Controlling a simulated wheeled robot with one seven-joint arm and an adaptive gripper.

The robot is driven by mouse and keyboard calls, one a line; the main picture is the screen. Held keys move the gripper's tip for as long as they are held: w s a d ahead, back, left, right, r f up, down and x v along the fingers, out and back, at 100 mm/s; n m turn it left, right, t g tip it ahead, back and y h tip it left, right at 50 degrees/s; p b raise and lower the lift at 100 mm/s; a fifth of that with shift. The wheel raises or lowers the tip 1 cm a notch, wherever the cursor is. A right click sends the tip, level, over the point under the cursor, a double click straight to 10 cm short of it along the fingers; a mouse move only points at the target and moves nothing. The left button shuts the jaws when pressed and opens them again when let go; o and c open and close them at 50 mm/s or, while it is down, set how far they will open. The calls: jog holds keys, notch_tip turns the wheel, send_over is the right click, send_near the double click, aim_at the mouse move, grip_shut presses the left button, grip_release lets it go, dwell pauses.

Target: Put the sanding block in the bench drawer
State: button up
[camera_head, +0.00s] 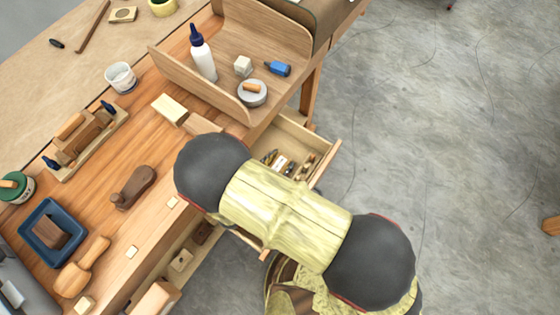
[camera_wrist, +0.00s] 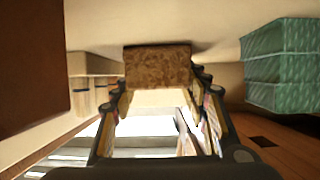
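A brown speckled block (camera_wrist: 158,66), which looks like the sanding block, shows in the wrist view at the fingertips of my gripper (camera_wrist: 160,88). The fingers stand on either side of it, spread about as wide as the block. I cannot tell whether they press on it or whether it rests on a surface behind. The bench drawer (camera_head: 331,153) is pulled out at the bench's right side in the head view, with several small tools inside. My arm covers part of the drawer and hides my gripper in the head view.
A green layered stack (camera_wrist: 283,66) stands right of my fingers, and a dark brown panel (camera_wrist: 35,70) is at left. On the bench are a wooden tray (camera_head: 222,95) with a bottle, a blue tray (camera_head: 26,243) and several tools. An under-bench shelf holds blocks. Floor at right is mostly clear.

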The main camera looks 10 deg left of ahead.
jog(key=o, duration=0.3)
jog(key=shift+r, duration=0.2)
jog(key=p+v, duration=0.2)
jog(key=v, duration=0.5)
jog(key=shift+s+a+p, duration=0.1)
jog(key=shift+s+p, duration=0.1)
jog(key=shift+p, duration=0.1)
jog(key=shift+r, duration=0.15)
